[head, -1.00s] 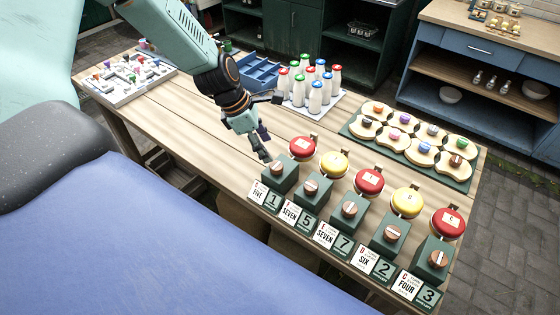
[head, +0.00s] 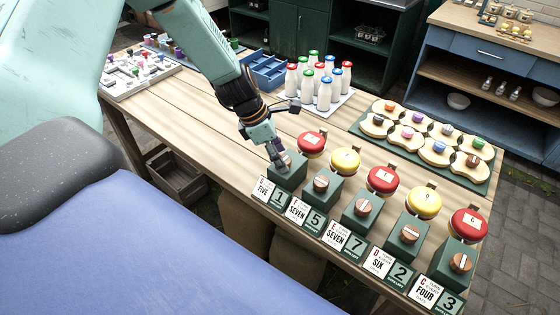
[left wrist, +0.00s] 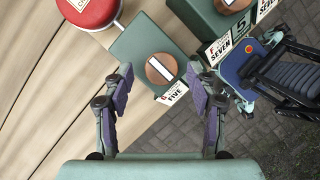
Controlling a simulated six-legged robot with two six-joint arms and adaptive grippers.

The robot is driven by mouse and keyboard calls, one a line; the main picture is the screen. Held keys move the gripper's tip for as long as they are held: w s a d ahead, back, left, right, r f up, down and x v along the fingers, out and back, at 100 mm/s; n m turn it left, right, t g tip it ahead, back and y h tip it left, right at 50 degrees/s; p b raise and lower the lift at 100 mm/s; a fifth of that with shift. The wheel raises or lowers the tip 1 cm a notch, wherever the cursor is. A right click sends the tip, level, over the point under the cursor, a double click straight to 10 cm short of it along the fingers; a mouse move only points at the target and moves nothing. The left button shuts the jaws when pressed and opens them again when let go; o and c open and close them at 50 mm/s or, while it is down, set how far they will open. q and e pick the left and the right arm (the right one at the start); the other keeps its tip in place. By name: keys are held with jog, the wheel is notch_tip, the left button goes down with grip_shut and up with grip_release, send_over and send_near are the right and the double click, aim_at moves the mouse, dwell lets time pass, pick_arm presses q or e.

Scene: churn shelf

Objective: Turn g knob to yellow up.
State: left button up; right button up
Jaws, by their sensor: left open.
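The G knob (left wrist: 154,74) is a round wooden dial with a pale stripe, set on a green block (left wrist: 135,48) at the left end of the row. Its card (head: 264,190) reads FIVE, beside a number plate reading 1. In the left wrist view the stripe runs diagonally; I see no yellow on the knob. My left gripper (left wrist: 160,78) is open, with its fingertips on either side of the knob in that view. I cannot tell whether they touch it. In the head view the gripper (head: 278,160) partly hides the knob. My right gripper is out of view.
More knob blocks (head: 321,184) stand in a row to the right. Milk bottles (head: 324,95), a blue crate (head: 265,72) and a green tray (head: 480,188) of wooden pieces lie farther back. Bare tabletop lies left.

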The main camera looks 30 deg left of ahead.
pick_arm(q)
jog(key=shift+w+d+f, duration=0.2)
jog(key=shift+d+f, duration=0.1)
jog(key=shift+d, duration=0.15)
jog(key=shift+a, duration=0.1)
jog(key=shift+s+a, duration=0.1)
jog(key=shift+a, duration=0.1)
jog(key=shift+c, duration=1.2)
jog(key=shift+d, duration=0.2)
jog(key=c, duration=0.9)
